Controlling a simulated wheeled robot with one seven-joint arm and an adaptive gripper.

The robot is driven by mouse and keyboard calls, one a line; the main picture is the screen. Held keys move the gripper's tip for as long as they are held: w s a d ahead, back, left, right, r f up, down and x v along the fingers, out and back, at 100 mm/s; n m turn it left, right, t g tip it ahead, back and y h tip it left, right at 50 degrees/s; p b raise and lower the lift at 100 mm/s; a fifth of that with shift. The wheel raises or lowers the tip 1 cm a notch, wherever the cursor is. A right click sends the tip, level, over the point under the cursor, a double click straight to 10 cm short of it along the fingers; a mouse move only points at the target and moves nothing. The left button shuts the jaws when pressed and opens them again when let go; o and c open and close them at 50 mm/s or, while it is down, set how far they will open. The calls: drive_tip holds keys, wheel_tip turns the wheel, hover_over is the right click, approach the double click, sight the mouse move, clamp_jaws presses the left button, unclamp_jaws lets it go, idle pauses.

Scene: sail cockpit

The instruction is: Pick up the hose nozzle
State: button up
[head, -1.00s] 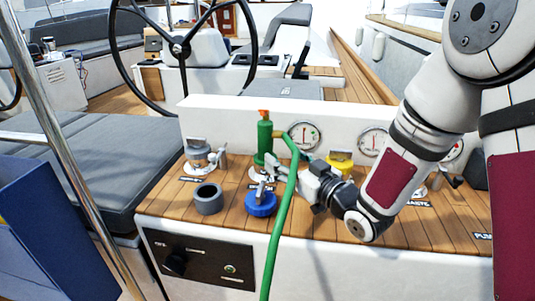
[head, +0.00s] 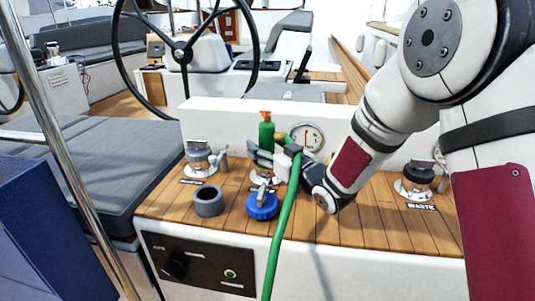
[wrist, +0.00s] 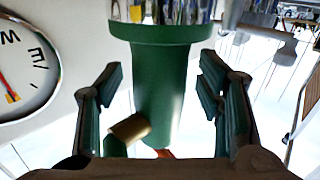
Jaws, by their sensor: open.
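The hose nozzle (head: 265,133) is a green cylinder with an orange tip. It stands upright on the wooden deck panel, its lower part hidden by my gripper in the head view. In the wrist view the green nozzle (wrist: 170,75) shows upside down, with a brass fitting (wrist: 130,128) at its side and a shiny metal collar at its base. My gripper (head: 270,157) is open at the nozzle. In the wrist view my gripper (wrist: 160,95) has one finger on each side of it, with gaps visible. The green hose (head: 281,235) hangs over the panel's front.
A blue cap (head: 262,206) and a grey ring (head: 208,201) lie in front of the nozzle. A metal fitting (head: 199,158) is left of it. A gauge (head: 307,137) is behind on the white wall. A black-topped fitting (head: 417,179) stands at right.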

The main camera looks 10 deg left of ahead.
clamp_jaws()
drive_tip(key=shift+r, duration=0.15)
wheel_tip(320, 180, up, 13)
drive_tip(key=p, duration=0.4)
idle(0.4)
